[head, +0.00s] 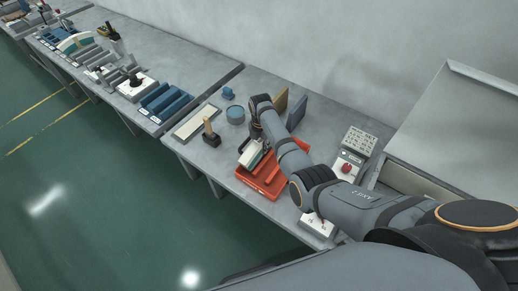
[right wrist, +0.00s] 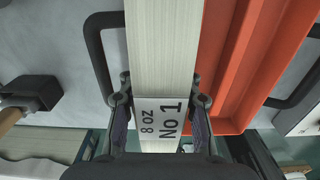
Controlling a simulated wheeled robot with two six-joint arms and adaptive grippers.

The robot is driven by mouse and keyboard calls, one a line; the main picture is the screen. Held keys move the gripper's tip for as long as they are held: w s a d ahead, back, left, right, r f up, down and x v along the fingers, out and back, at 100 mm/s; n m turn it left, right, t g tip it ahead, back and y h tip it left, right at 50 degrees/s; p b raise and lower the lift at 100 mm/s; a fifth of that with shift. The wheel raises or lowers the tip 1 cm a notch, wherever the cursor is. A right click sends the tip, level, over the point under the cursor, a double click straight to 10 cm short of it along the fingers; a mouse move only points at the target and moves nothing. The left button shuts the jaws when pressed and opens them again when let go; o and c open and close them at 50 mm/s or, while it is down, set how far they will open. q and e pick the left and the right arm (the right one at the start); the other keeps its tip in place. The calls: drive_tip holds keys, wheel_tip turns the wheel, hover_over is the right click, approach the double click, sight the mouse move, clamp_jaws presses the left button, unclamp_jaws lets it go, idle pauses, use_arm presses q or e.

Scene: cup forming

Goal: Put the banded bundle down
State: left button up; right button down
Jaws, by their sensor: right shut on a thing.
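The banded bundle is a long pale stack with a white band reading "8 oz No 1" (right wrist: 163,118). It shows in the right wrist view (right wrist: 165,45) and, partly hidden by my arm, in the head view (head: 250,153). My right gripper (right wrist: 161,103) is shut on it, one finger on each side at the band. The bundle is over the left part of an orange tray (head: 262,186), beside an orange trough (right wrist: 245,60). I cannot tell whether it touches the tray floor. My left gripper is not in view.
Black handles (right wrist: 95,50) stand at the tray's sides. A mallet (head: 209,132) stands left of the tray, near a pale slab (head: 194,122) and a blue round tin (head: 235,114). Upright boards (head: 297,111) are behind my arm. A control box with a red button (head: 347,167) is at right.

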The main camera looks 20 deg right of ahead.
drive_tip(key=shift+a+r, duration=0.1)
drive_tip(key=shift+a, duration=0.05)
drive_tip(key=shift+s, duration=0.15)
drive_tip(key=c, duration=1.4)
unclamp_jaws()
drive_tip(key=shift+s+d, duration=0.1)
drive_tip(key=shift+d, duration=0.2)
drive_tip(key=shift+o, duration=2.3)
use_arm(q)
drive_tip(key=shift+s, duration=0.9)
use_arm(e)
drive_tip(key=shift+a, duration=0.15)
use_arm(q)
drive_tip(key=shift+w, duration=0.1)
use_arm(e)
drive_tip(key=shift+r, duration=0.15)
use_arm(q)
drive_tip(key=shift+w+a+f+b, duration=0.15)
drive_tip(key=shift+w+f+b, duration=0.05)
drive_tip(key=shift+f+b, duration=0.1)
use_arm(e)
wheel_tip(320, 180, up, 12)
drive_tip(key=shift+f, duration=0.15)
